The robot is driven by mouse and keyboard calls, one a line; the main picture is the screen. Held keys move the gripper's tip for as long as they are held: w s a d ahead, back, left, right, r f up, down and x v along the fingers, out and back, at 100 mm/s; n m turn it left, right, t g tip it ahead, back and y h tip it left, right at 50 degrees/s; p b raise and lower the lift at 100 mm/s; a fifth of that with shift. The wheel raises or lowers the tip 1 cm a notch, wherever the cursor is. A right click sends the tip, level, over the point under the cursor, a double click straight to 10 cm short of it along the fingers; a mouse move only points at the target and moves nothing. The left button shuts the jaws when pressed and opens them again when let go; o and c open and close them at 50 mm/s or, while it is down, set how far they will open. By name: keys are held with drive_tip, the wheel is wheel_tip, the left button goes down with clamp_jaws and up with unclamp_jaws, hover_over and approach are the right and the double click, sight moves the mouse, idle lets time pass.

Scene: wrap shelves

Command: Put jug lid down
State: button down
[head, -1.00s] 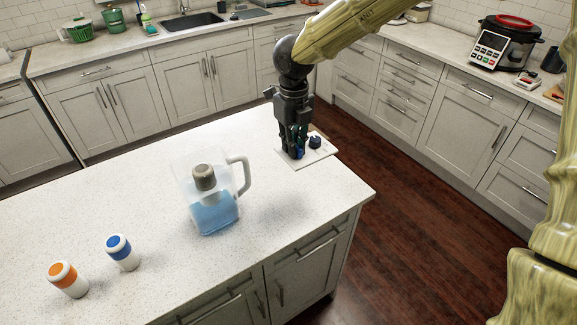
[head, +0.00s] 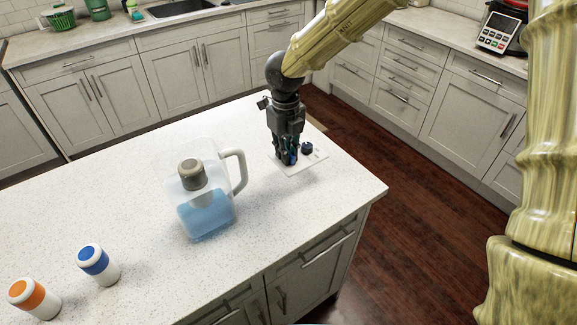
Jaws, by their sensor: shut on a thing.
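The clear jug (head: 207,212) stands upright on the white island counter, with blue liquid low inside and its handle to the right. A grey-brown cylinder (head: 190,174) shows inside its open top. The jug lid (head: 313,158), a flat white plate with dark blue knobs, is right of the jug, near the counter's right side. My gripper (head: 288,160) points down and is shut on the lid at a blue knob. The fingers hide part of the lid. I cannot tell whether the lid touches the counter or is slightly above it.
A blue-banded white bottle (head: 99,265) and an orange-banded one (head: 35,299) stand at the front left of the counter (head: 110,195).

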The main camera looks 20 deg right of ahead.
drive_tip(key=shift+s+d+f+p, duration=0.1)
drive_tip(key=shift+f+p, duration=0.3)
drive_tip(key=shift+f, duration=2.45)
drive_tip(key=c, duration=1.5)
unclamp_jaws()
drive_tip(key=shift+f, duration=0.1)
wheel_tip(320, 180, up, 12)
drive_tip(key=shift+r+b, duration=0.15)
drive_tip(key=shift+b, duration=0.65)
